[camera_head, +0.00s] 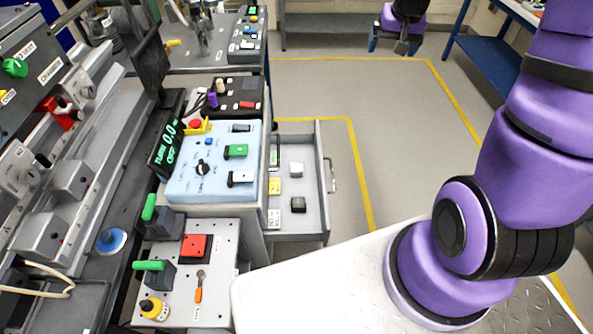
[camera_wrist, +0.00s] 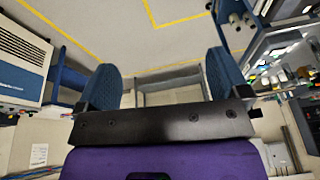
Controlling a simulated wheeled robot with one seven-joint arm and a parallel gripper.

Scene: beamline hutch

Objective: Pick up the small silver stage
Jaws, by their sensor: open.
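A small silver block (camera_head: 296,170), which looks like the small silver stage, sits in the open drawer (camera_head: 310,226) in the head view. A darker grey block (camera_head: 298,204) sits nearer in the same drawer, apart from it. My gripper (camera_head: 394,45) is at the top of the head view, beyond the drawer and to its right, well away from both blocks. Its two blue-padded fingers are spread with nothing between them, as the wrist view also shows (camera_wrist: 163,84). I cannot make out the silver block in the wrist view.
The drawer has a handle (camera_head: 332,176) on its right wall and coloured labels along its left side. A pale blue control box (camera_head: 190,180) stands left of it. A grey plate (camera_head: 215,262) holds green-handled parts. Open floor (camera_head: 400,120) with yellow lines lies right of the drawer.

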